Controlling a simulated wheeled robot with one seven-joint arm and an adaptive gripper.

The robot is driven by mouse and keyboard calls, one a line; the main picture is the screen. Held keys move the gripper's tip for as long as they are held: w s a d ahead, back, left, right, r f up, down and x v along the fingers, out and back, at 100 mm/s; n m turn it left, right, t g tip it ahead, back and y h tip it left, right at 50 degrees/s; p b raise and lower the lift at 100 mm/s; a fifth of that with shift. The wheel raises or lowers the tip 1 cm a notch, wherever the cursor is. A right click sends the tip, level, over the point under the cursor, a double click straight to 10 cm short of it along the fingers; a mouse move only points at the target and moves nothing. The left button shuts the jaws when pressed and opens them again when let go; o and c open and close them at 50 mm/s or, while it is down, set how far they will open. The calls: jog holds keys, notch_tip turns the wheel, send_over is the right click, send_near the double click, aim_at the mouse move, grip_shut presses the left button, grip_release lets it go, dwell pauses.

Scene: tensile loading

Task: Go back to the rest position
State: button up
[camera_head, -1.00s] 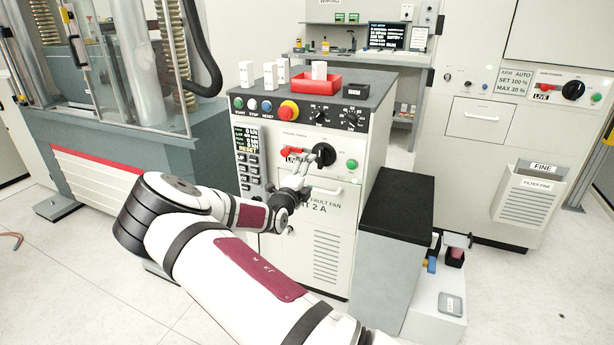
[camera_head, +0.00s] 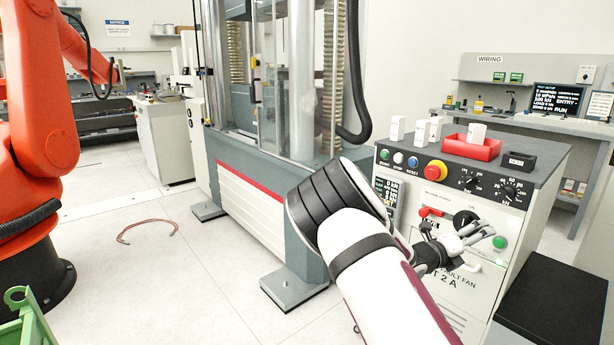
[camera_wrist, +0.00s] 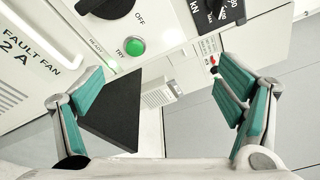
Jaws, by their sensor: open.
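My gripper (camera_head: 462,240) is in front of the control cabinet (camera_head: 462,297), near the black rotary switch (camera_head: 466,219) and the green button (camera_head: 499,242). In the wrist view my gripper (camera_wrist: 160,98) is open, its two teal-padded fingers wide apart with nothing between them. The same green button (camera_wrist: 134,46) and part of the black switch (camera_wrist: 104,8) show beyond the left finger. My white arm reaches in from the bottom of the head view and hides part of the cabinet's left side.
A red tray (camera_head: 470,147) and white blocks stand on the cabinet top. The testing machine (camera_head: 249,210) with clear guards stands left of it. A black-topped block (camera_head: 555,300) is at the right. An orange robot arm (camera_head: 38,140) and a hose (camera_head: 147,228) are left. Open floor lies between.

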jog(key=s+a+r+m+g+y, duration=0.1)
jog(key=s+r+m+g+y, duration=0.25)
jog(key=s+m, duration=0.75)
jog(key=s+a+r+m+g+y, duration=0.2)
jog(key=s+r+m+g, duration=0.25)
jog(key=s+m, duration=0.65)
jog(key=s+a+r+m+t+y, duration=0.3)
jog(key=s+a+m+y, duration=0.9)
jog(key=s+a, duration=1.2)
notch_tip(320, 180, up, 17)
jog(key=s+d+m+t+h+p, duration=0.1)
jog(key=d+p, duration=0.1)
jog(key=p, duration=1.2)
jog(key=shift+s+f+m+t+h, duration=0.15)
jog(key=shift+s+m+t+h, duration=0.15)
jog(key=shift+t+h, duration=0.1)
jog(key=shift+w, duration=0.1)
